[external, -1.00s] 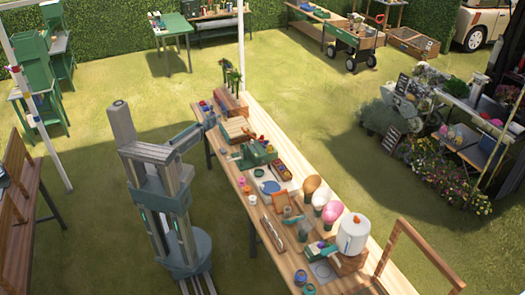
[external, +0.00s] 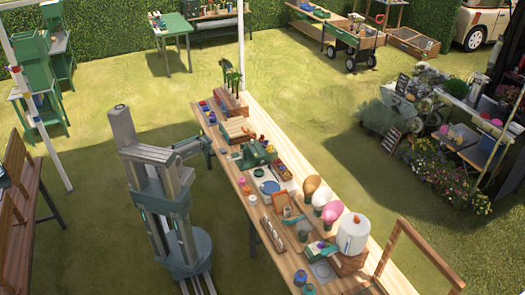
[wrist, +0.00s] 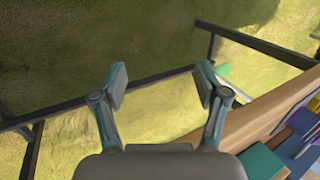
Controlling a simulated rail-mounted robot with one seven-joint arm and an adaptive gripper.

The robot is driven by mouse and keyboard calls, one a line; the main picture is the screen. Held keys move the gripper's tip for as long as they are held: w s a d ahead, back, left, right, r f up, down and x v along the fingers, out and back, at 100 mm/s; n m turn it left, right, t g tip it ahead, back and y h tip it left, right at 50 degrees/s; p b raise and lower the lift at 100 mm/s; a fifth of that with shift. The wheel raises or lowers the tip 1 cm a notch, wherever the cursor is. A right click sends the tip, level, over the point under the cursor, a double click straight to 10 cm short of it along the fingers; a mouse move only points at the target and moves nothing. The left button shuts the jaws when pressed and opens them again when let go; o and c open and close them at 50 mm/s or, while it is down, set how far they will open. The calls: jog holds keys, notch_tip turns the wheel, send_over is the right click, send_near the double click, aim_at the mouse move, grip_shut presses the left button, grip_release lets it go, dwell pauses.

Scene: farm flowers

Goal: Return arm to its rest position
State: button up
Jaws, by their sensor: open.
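My gripper (wrist: 161,84) is open and empty in the wrist view, with its two fingers spread wide apart. Grass and dark table framing show between and beyond the fingers. In the external view my arm reaches out to the right from its column, and its end (external: 208,146) is beside the left edge of the long wooden table (external: 239,178). The finger detail is too small to tell there. The table's wooden edge also shows at the right of the wrist view (wrist: 262,118).
Coloured blocks or boxes (wrist: 264,162) lie on the table close to the gripper's right side. The long table carries pots, tools, flower cones and a white paper roll (external: 352,234). Open grass (external: 95,180) lies left of my column. A wooden bench (external: 32,205) stands farther left.

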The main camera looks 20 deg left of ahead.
jog(key=s+f+n+g+h+b, duration=0.2)
jog(key=s+f+n+g, duration=0.3)
jog(key=s+f, duration=0.8)
jog(key=s+f+n+g+h+b, duration=0.1)
jog(key=s+f+n+g+b, duration=0.3)
jog(key=s+f, duration=0.9)
jog(key=s+g+b, duration=0.1)
jog(key=s, duration=0.6)
jog(key=shift+d+f+n+h, duration=0.35)
jog(key=shift+d+n+h, duration=0.05)
jog(key=shift+s, duration=0.1)
